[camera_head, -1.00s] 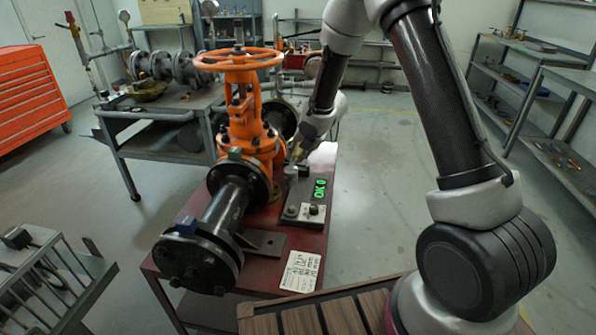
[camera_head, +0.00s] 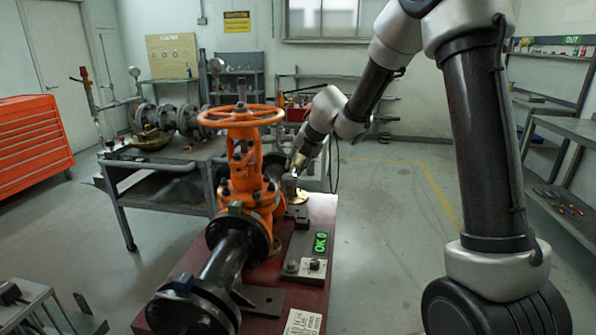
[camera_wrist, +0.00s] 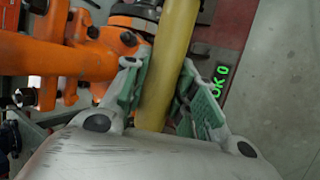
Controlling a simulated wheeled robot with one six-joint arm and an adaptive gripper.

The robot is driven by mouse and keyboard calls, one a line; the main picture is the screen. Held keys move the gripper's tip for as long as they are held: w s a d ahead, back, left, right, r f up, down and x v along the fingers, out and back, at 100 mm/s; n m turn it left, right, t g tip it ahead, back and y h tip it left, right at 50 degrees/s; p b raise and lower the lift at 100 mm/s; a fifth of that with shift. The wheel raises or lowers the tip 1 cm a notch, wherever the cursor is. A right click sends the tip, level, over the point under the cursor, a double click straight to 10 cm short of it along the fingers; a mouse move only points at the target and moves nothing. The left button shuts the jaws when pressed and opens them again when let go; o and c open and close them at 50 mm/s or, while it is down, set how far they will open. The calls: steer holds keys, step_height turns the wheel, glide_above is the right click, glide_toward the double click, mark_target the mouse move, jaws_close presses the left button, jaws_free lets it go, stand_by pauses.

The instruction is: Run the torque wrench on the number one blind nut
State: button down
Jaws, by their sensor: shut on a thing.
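My gripper (camera_head: 297,165) is just right of the orange gate valve (camera_head: 243,185), above the back of the red bench. In the wrist view my gripper (camera_wrist: 160,85) has its green-padded fingers shut on a yellow bar, which looks like the torque wrench handle (camera_wrist: 170,50). The wrench's working end is out of that view and cannot be made out in the head view. The black end flange (camera_head: 190,312) closes the near end of the pipe, partly cut off below. Its nuts are dark, and I cannot tell which is number one.
A grey box with a green "OK 0" display (camera_head: 321,243) sits on the red bench (camera_head: 323,210), right of the valve. A handwritten card (camera_head: 303,322) lies at the front. A grey table (camera_head: 130,170) stands behind left. Open floor (camera_head: 385,215) lies to the right.

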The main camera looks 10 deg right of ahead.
mark_target(298, 157)
steer(key=shift+r, duration=2.2)
steer(key=shift+f, duration=3.5)
